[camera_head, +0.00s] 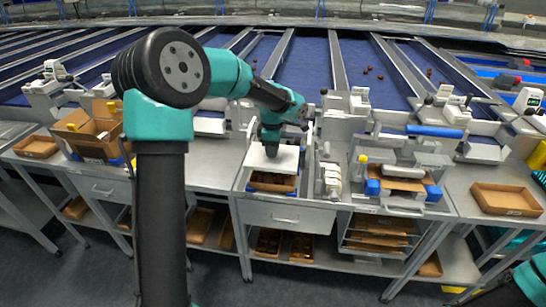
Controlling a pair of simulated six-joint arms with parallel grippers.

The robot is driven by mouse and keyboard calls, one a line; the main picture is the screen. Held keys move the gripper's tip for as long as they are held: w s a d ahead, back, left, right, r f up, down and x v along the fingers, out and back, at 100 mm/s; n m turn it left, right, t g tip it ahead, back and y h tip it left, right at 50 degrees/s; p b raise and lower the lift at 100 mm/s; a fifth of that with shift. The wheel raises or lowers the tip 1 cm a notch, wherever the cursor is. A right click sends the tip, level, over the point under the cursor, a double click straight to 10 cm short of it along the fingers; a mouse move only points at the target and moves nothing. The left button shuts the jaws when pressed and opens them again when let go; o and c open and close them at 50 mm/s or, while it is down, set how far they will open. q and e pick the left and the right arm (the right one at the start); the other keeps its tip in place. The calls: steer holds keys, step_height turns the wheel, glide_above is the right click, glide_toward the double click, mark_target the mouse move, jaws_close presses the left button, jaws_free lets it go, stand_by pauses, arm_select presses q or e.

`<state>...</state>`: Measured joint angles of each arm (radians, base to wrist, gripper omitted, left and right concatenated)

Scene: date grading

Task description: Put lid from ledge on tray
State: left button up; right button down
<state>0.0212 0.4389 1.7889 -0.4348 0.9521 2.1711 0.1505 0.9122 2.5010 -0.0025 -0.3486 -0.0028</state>
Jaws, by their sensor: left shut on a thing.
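My left gripper (271,152) comes down from above, shut on a white lid (257,160). The lid is over the rear part of a brown tray (273,190) on the metal bench. The tray's front part shows below the lid's front edge, with dark contents. I cannot tell whether the lid touches the tray. The fingertips are small and partly hidden by the gripper body. My right gripper is out of view; only a part of that arm shows at the bottom right corner.
A weighing station with white rolls (332,180) stands just right of the tray. An open cardboard box (93,128) is at the left. An empty brown tray (505,199) lies on the right bench. Blue sorting lanes (305,62) run behind.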

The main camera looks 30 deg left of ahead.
mark_target(274, 162)
arm_select(q)
steer(key=shift+w+d+r, duration=0.1)
steer(key=shift+w+d, duration=0.1)
steer(key=shift+f, duration=0.2)
steer(key=shift+f, duration=3)
steer(key=shift+f, duration=0.8)
stand_by(0.5)
steer(key=o, duration=1.4)
steer(key=shift+c, duration=0.2)
steer(key=shift+r, duration=0.1)
steer(key=shift+r, duration=3.45)
